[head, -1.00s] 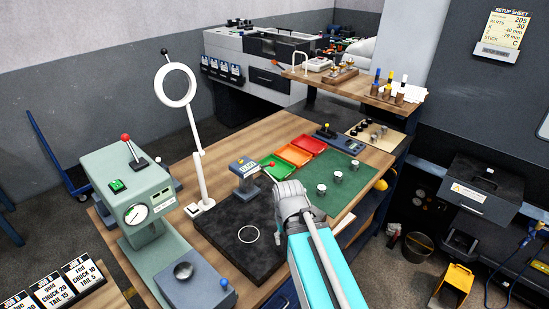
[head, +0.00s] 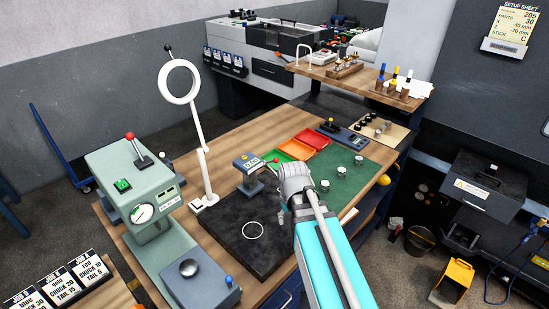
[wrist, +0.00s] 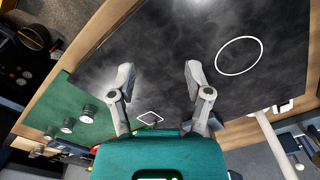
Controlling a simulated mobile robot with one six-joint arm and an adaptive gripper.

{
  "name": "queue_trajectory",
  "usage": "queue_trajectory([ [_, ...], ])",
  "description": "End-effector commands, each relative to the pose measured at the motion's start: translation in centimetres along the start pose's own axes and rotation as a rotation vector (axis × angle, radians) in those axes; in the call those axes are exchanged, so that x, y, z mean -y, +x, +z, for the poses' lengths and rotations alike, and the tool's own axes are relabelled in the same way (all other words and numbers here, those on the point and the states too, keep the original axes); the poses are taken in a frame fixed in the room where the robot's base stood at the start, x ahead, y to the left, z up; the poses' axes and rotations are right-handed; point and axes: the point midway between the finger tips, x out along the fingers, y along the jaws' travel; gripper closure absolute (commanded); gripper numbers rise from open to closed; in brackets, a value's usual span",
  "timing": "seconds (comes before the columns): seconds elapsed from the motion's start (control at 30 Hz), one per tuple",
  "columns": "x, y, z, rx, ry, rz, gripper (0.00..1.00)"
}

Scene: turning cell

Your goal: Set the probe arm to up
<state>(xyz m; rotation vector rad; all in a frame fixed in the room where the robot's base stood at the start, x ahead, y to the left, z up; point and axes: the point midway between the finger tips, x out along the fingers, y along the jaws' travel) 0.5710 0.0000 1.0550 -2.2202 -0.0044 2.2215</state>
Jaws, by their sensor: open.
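A small grey-blue gauge (head: 247,163) with a display stands at the back of the black plate (head: 228,247) in the head view. A thin arm with a red ball (head: 276,160) sticks out from its right side; I take this for the probe arm. It looks roughly level, but its exact setting is too small to tell. My gripper (head: 284,212) is over the right part of the plate, in front of and right of the gauge, apart from it. In the wrist view, my gripper (wrist: 158,75) has its two fingers spread, with nothing between them. The gauge is not clear there.
A ring lamp (head: 180,83) on a tall post stands left of the gauge. Several metal parts stand on the green mat (head: 333,205). A green press (head: 130,190) stands at left.

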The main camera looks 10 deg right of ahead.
Motion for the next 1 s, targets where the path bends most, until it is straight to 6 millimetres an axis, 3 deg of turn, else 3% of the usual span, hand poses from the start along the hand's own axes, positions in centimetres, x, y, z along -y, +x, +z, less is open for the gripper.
queue_trajectory([
  [0.03, 0.0, -1.6, -1.8, 0.000, 0.000, -0.001, 0.35],
  [0.7, -0.8, -14.2, -21.0, 0.000, -0.005, -0.023, 0.35],
  [0.83, -0.8, -15.8, -23.6, 0.000, -0.007, -0.026, 0.35],
  [1.0, -0.8, -16.8, -25.4, 0.000, -0.009, -0.029, 0.35],
])
